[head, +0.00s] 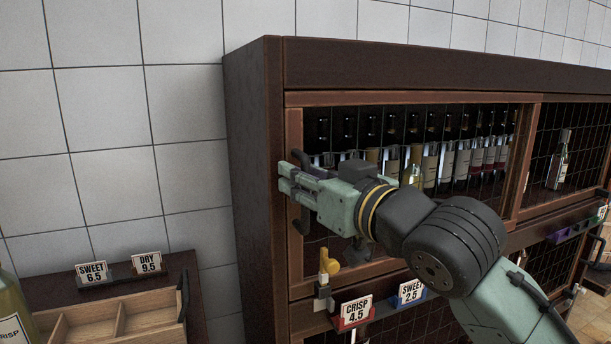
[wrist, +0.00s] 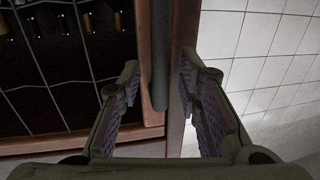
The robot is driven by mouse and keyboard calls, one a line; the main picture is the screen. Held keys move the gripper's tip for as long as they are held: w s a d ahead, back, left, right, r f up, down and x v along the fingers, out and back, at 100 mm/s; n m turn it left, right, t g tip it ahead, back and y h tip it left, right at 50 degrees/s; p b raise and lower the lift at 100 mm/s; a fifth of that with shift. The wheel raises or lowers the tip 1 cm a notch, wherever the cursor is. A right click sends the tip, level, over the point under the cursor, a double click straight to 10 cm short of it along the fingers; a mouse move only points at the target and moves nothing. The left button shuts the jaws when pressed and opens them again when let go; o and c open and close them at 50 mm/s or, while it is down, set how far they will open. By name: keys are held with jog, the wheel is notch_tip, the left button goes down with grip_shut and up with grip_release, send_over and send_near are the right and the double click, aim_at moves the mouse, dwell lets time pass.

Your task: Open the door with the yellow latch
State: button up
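The yellow latch (head: 328,262) stands below my arm, near the lower left corner of the upper left wire-grid door (head: 295,130) of a dark wooden cabinet. I cannot tell for certain which door it fastens. The upper left door looks shut. Its dark vertical handle (head: 299,226) is on its left edge, partly hidden by my gripper (head: 287,178). In the wrist view my gripper (wrist: 160,78) is open, with a finger on each side of the handle (wrist: 158,65). Gaps show between both fingers and the handle.
Bottles (head: 430,160) stand behind the door's grid. Price tags "CRISP 4.5" (head: 356,311) and "SWEET 2.5" (head: 411,292) sit on the ledge below. A lower wooden crate unit (head: 90,318) stands at the left. A tiled wall (head: 120,120) is behind.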

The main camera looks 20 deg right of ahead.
grip_shut()
dwell(0.7)
